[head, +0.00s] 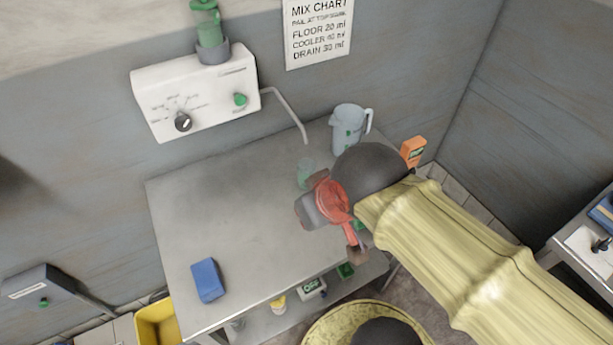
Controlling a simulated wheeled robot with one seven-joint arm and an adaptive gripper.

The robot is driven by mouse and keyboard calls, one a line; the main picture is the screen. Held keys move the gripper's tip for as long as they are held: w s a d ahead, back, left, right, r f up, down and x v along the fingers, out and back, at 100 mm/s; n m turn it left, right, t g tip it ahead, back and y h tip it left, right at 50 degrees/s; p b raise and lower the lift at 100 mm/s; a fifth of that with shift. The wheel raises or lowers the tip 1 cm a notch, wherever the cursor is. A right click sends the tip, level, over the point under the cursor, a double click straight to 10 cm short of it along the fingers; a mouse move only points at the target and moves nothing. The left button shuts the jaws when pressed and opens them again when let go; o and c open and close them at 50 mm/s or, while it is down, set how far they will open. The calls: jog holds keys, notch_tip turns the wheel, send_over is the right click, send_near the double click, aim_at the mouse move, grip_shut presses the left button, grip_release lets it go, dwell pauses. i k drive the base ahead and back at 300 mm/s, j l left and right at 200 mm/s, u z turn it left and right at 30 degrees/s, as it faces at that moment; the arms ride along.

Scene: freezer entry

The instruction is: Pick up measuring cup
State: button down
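A small translucent green cup (306,171), which looks like the measuring cup, stands on the steel table toward its back right. A pale blue-grey jug (347,128) with a handle and a green mark stands behind it. My gripper (337,215) reaches in from the right above the table's right part. Its fingers look spread apart, one close to the small cup's lower right in the picture, the other toward the table's front edge. It looks open, with nothing visible in it. I cannot tell whether a finger touches the cup, and its lower right side is partly hidden.
The steel table (215,235) has free room at its middle and left. A blue block (207,280) lies near its front. A white dispenser (197,97) with a bent pipe (287,108) is on the wall. An orange box (413,150) stands behind my arm.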

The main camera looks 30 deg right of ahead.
aim_at(305, 167)
jog(key=u, duration=1.95)
jog(key=z, duration=2.45)
jog(key=k+j+z, duration=0.15)
jog(key=z, duration=0.2)
jog(key=k+z, duration=0.35)
